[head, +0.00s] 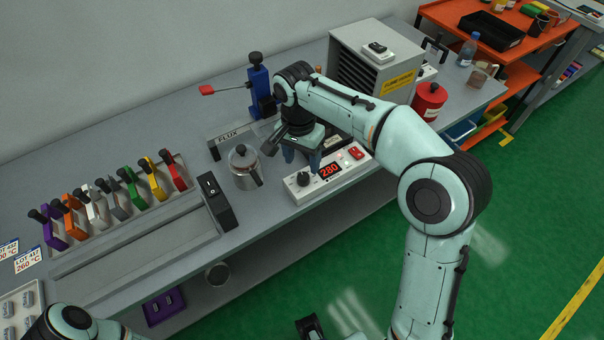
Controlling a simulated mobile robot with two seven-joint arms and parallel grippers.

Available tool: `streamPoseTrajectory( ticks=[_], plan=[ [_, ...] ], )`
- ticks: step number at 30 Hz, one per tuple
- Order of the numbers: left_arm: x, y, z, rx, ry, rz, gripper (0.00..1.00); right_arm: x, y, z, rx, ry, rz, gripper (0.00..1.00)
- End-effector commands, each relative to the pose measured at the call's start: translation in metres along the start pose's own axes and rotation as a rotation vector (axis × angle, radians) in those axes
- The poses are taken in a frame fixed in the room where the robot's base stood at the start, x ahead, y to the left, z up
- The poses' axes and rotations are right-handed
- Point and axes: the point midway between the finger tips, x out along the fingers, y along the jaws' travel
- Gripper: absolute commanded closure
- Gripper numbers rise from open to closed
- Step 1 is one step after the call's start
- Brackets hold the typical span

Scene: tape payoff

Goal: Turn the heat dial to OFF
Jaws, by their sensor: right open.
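The heat dial (303,179) is a small black knob at the left end of a white control box (325,182). A red display (330,171) on the box reads 280. My right gripper (301,160) points down just behind the dial with its fingers apart. It looks empty, and I see no contact with the dial. The dial's markings are too small to read. My left arm (75,322) shows only in part at the bottom left, and its gripper does not show.
A lidded metal pot (243,168) stands close left of the control box. A blue stand with a red-tipped lever (259,88) rises behind. A row of coloured handles (120,190) lines the left bench. A red can (429,101) and grey vented unit (375,66) are to the right.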

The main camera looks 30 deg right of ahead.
Motion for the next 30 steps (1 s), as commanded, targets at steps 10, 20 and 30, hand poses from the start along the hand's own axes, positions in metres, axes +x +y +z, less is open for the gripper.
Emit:
streamPoseTrajectory(
  ticks=[10, 20, 30],
  plan=[
    [0.01, -0.004, 0.001, -0.001, -0.003, -0.001, 0.15, 0.053, 0.0, 0.0, 0.0, -0.002, 0.001, 0.4],
    [0.01, -0.004, 0.001, -0.001, -0.003, -0.001, 0.15, 0.059, 0.0, 0.0, 0.0, 0.0, -0.001, 0.4],
    [0.01, -0.004, 0.001, -0.001, -0.003, -0.001, 0.15, 0.059, 0.0, 0.0, -0.001, 0.0, -0.001, 0.96]
  ],
)
